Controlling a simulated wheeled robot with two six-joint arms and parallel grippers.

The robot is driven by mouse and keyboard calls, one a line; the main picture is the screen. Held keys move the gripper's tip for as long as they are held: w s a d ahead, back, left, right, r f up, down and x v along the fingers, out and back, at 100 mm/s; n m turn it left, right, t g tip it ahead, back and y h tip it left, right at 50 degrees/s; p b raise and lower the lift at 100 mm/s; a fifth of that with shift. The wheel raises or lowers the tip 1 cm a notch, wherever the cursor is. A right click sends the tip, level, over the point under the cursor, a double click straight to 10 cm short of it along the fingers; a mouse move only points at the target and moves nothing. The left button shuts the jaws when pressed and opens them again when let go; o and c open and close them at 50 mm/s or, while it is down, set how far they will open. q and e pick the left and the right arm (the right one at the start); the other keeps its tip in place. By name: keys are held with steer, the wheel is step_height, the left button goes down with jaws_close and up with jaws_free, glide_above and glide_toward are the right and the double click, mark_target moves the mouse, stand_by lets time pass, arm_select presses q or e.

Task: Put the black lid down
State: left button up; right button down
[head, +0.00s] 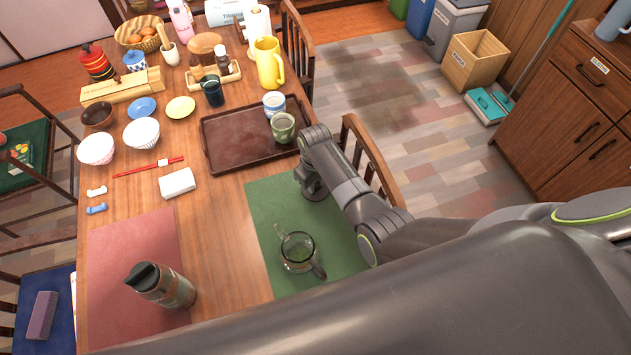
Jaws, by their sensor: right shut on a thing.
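My right gripper (311,190) reaches in from the right and points down at the upper right part of the green mat (262,202). It is shut on a small dark thing, taken to be the black lid, which is mostly hidden by the gripper and close to the mat. A clear glass pot (298,250) with a handle stands open on the same mat, nearer to me and apart from the gripper. My left gripper is not in view.
A brown tray (228,150) with two cups lies just beyond the green mat. A chair back (365,150) stands at the table's right edge. Bare wood lies between the mats.

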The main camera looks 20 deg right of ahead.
steer(key=c, duration=1.3)
jaws_free()
steer(key=shift+f, duration=0.1)
step_height(320, 180, up, 12)
steer(key=shift+r+p, duration=0.15)
steer(key=shift+p, duration=0.25)
